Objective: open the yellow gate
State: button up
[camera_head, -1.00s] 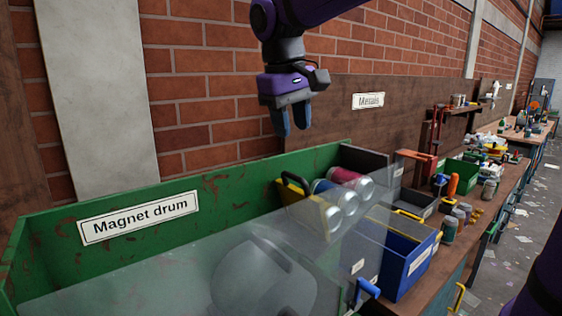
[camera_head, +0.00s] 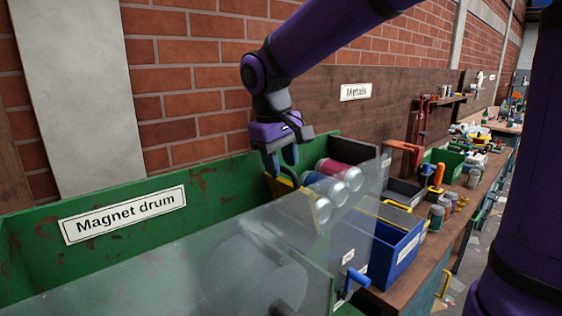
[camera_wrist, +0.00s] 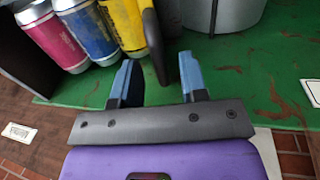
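The yellow gate (camera_head: 279,188) stands at the right end of the green magnet drum trough, beside a row of cans. Its black handle (camera_wrist: 154,45) shows in the wrist view as a dark bar. My gripper (camera_head: 283,166) has come down over the gate from the wall side. In the wrist view my gripper (camera_wrist: 152,85) is open, its two blue fingers on either side of the handle's near end with gaps visible. The handle is mostly hidden by the fingers in the head view.
A clear panel (camera_head: 190,275) fronts the green trough (camera_head: 200,188). A blue bin (camera_head: 397,250) stands to the right, with a cluttered workbench beyond.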

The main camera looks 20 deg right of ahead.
jog(key=shift+f, duration=0.1)
grip_shut()
notch_tip(320, 180, up, 7)
jog(key=a, duration=0.2)
jog(key=shift+s+r, duration=0.2)
jog(key=shift+s, duration=0.2)
jog(key=shift+a, duration=0.1)
grip_release()
notch_tip(320, 180, up, 11)
jog(key=a, duration=0.2)
jog(key=shift+s+f, duration=0.2)
jog(key=shift+s, duration=0.1)
